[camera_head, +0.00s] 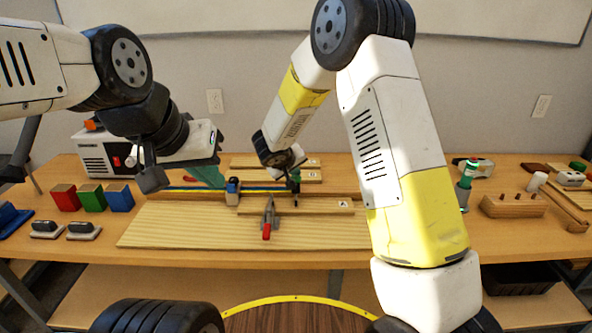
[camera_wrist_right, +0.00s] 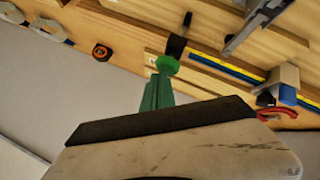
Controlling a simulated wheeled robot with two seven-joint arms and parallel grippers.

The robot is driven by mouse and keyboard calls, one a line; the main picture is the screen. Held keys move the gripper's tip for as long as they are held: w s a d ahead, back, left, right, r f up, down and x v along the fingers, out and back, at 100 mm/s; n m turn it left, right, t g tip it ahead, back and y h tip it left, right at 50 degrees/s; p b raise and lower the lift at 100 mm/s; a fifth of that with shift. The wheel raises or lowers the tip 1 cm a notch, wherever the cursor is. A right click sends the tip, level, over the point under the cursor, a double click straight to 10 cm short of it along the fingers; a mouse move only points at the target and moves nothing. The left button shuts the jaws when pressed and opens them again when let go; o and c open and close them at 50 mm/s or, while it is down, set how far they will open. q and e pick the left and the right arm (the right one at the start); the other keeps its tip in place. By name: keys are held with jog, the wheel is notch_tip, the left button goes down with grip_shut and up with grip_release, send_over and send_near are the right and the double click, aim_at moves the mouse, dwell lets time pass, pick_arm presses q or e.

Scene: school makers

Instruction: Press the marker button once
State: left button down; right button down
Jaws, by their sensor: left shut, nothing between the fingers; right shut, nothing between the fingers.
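The marker is a dark upright post with a green button (camera_wrist_right: 168,65) on top, seen in the right wrist view. In the head view the marker (camera_head: 295,187) stands by the clamped wooden strip labelled A. My right gripper (camera_wrist_right: 156,92) is shut and empty, its green fingers pointing at the button. Their tips overlap the button's edge in the picture; I cannot tell whether they touch it. In the head view my right wrist partly hides this spot. My left gripper (camera_head: 212,178) is shut and empty above the left part of the bench, away from the marker.
A red-handled toggle clamp (camera_head: 267,220) and a blue-topped block (camera_head: 232,190) stand near the marker. Red, green and blue blocks (camera_head: 90,197) are at left. A green-lit signal post (camera_head: 466,180) and wooden peg block (camera_head: 513,205) are at right. The board's front (camera_head: 190,230) is clear.

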jog(key=shift+f, duration=0.35)
jog(key=shift+r, duration=0.1)
dwell(0.3)
jog(key=shift+r, duration=1)
notch_tip(320, 180, up, 6)
dwell(0.6)
